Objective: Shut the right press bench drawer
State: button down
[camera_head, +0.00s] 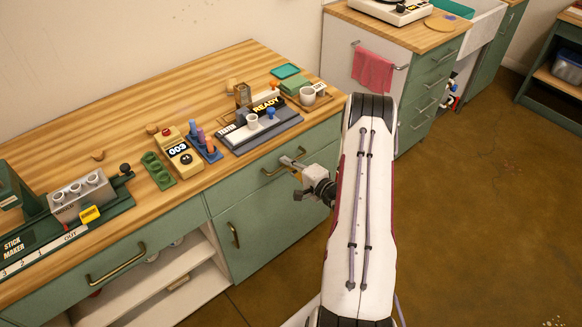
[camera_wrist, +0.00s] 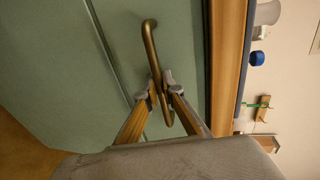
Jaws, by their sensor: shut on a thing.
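The right press bench drawer (camera_head: 238,192) is a green front under the wooden top, and its face looks flush or nearly flush with the bench; I cannot tell if a small gap is left. Its brass bar handle (camera_head: 267,173) is partly hidden by my gripper (camera_head: 288,162). In the wrist view the drawer front (camera_wrist: 183,35) fills the middle, and the handle (camera_wrist: 150,42) runs between my fingertips. My gripper (camera_wrist: 162,88) is shut on the handle near one end, with a finger on each side of the bar.
A left drawer with a brass handle (camera_head: 116,264) and a cupboard door (camera_head: 262,232) are in the same bench. The bench top (camera_head: 95,185) carries a stick maker (camera_head: 80,200), a timer (camera_head: 178,150) and a tester (camera_head: 258,130). Floor (camera_head: 480,200) at right is clear.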

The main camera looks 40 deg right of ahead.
jog(key=shift+w+r, duration=0.1)
jog(key=shift+w, duration=0.2)
jog(key=c, duration=2.5)
grip_release()
jog(key=shift+s, duration=0.2)
jog(key=shift+v, duration=5.85)
